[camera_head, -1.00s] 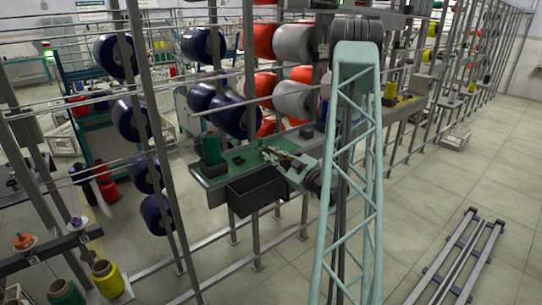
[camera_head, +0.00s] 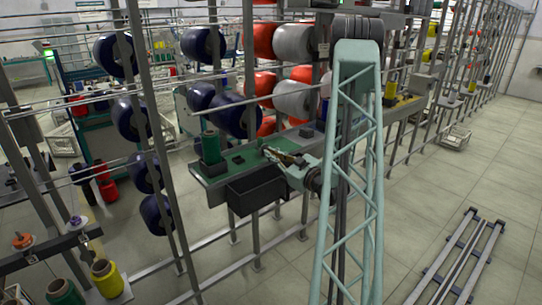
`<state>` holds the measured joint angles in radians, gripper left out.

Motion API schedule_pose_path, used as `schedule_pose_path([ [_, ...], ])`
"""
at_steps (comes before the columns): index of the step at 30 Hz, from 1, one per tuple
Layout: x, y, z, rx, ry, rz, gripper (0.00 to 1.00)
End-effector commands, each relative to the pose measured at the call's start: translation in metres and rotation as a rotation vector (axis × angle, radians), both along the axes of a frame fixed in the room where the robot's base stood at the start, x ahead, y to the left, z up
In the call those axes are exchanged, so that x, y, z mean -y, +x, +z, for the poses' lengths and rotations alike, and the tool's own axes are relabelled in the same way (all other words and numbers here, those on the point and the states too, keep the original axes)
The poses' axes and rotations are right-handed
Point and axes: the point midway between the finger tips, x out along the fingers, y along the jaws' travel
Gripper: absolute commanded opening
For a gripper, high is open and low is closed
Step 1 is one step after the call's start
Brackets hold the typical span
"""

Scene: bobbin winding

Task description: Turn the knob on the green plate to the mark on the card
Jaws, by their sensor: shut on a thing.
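The green plate (camera_head: 225,164) lies on a narrow bench in the middle of the view. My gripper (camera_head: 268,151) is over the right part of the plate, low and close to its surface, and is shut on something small. The knob is hidden by the gripper or too small to make out. The card and its mark cannot be told at this size. A green bobbin (camera_head: 210,147) stands upright at the plate's left end, and a small dark block (camera_head: 238,160) sits on the plate between it and my gripper.
A black bin (camera_head: 257,190) hangs at the bench's front edge below my gripper. Upright posts and racks with dark blue spools (camera_head: 235,116) and grey spools (camera_head: 296,98) stand close behind.

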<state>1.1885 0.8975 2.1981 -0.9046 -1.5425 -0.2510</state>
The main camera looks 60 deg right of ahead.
Motion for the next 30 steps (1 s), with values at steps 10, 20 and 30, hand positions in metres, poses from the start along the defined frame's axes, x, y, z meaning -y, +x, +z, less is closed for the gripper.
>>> schedule_pose_path([
  [10,0.0009,-0.0005,0.0,0.073,0.249,0.0,0.0],
  [20,0.0017,-0.0007,0.0001,0.143,0.494,0.0,0.0],
  [30,0.0024,-0.001,-0.0006,0.203,0.697,0.0,0.0],
])
